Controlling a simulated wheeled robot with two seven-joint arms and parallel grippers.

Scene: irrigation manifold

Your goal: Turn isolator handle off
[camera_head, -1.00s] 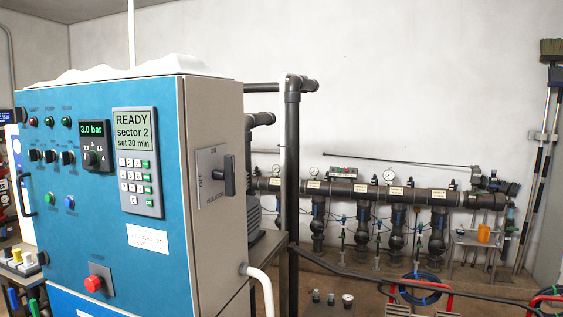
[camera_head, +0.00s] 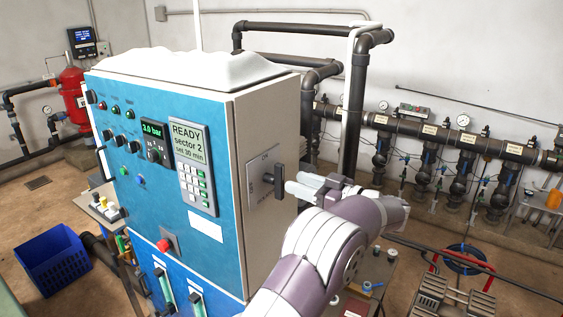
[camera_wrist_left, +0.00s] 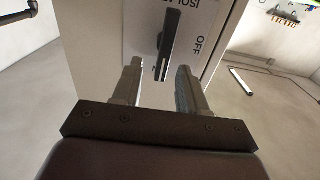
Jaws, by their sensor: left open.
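The isolator handle (camera_head: 277,181) is a dark lever on a light plate (camera_head: 258,172) on the grey side wall of the blue control cabinet (camera_head: 150,165). It stands about upright in the head view, towards the ON mark. My left gripper (camera_head: 296,186) is open, just to the right of the handle. In the left wrist view the handle (camera_wrist_left: 168,45) shows between the two fingertips of the left gripper (camera_wrist_left: 158,72), with a visible gap on each side. The OFF label is on the right there. I cannot tell how deep the handle reaches between the fingers. My right gripper is not in view.
A dark vertical pipe (camera_head: 354,115) stands behind my left arm. A pipe manifold with gauges (camera_head: 440,135) runs along the back wall. A blue crate (camera_head: 52,262) sits on the floor at left. A red emergency button (camera_head: 164,245) projects from the cabinet front.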

